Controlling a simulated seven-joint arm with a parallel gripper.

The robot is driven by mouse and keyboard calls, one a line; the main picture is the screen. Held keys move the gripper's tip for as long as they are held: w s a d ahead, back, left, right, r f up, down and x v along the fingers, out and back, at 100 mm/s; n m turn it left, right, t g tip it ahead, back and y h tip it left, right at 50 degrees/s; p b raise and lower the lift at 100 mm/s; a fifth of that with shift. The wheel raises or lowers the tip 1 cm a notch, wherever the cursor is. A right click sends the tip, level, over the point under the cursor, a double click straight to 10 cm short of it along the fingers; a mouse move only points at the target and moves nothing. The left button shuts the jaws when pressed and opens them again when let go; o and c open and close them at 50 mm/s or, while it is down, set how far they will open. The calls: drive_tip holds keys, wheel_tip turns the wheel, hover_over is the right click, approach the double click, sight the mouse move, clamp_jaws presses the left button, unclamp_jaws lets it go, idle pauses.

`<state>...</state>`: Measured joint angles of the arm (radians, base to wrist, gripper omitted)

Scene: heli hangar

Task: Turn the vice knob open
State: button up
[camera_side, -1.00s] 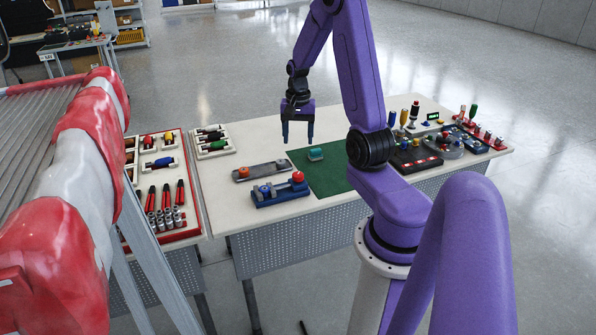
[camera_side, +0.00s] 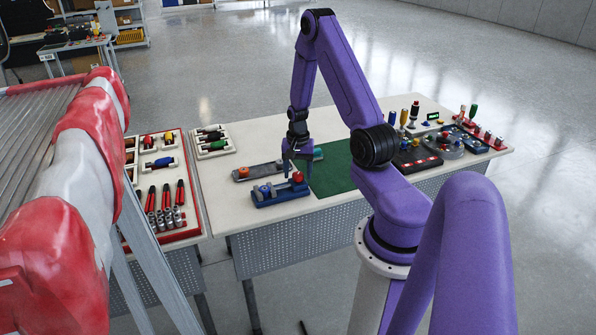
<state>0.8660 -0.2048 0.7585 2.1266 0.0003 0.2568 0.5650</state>
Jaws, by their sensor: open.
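My gripper (camera_side: 297,174) points down right over the red knob. Its fingers are apart, one to each side of the knob as seen from this camera. I cannot tell whether they touch the knob or are fully level with it.
A grey block with an orange part (camera_side: 243,172) lies just behind the vice. Tool trays (camera_side: 162,200) stand left, and a cluster of tools (camera_side: 445,140) stands right.

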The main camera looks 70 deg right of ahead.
drive_tip(key=c, duration=1.1)
drive_tip(key=shift+o, duration=0.2)
drive_tip(key=shift+n, duration=0.3)
drive_tip(key=n, duration=0.9)
drive_tip(key=shift+w+n, duration=0.1)
drive_tip(key=shift+n, duration=0.3)
drive_tip(key=n, duration=0.4)
drive_tip(key=shift+a+n, duration=0.1)
drive_tip(key=shift+n, duration=0.2)
drive_tip(key=n, duration=0.4)
drive_tip(key=shift+n, duration=0.4)
